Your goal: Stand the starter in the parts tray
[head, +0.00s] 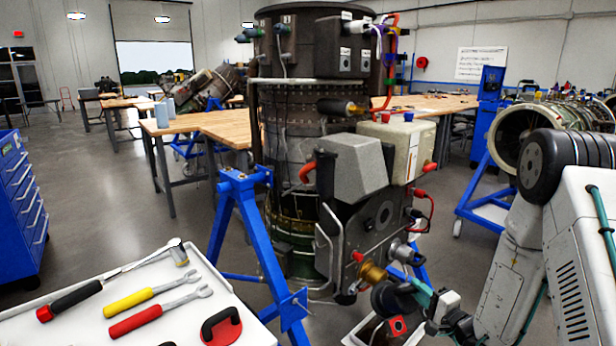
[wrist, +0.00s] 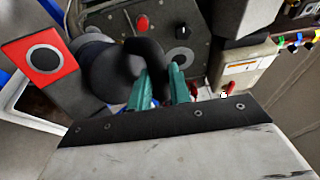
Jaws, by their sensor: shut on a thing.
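My gripper (head: 418,290) is at the lower right of the engine in the head view. Its two teal fingers show in the wrist view (wrist: 160,88) and are shut on the starter (head: 388,299), a dark rounded cylinder. The starter is at upper left in the wrist view (wrist: 98,66), with a dark narrower part between the fingers. It is close to the engine's lower gearbox; I cannot tell whether they touch. A white-rimmed tray (head: 352,339), likely the parts tray, is below it, cut off by the bottom edge. Its inside is mostly hidden.
The upright engine (head: 290,130) stands on a blue stand (head: 250,225). A white tool cart (head: 215,300) with wrenches and a ratchet is at lower left. Wooden benches (head: 205,127) stand behind.

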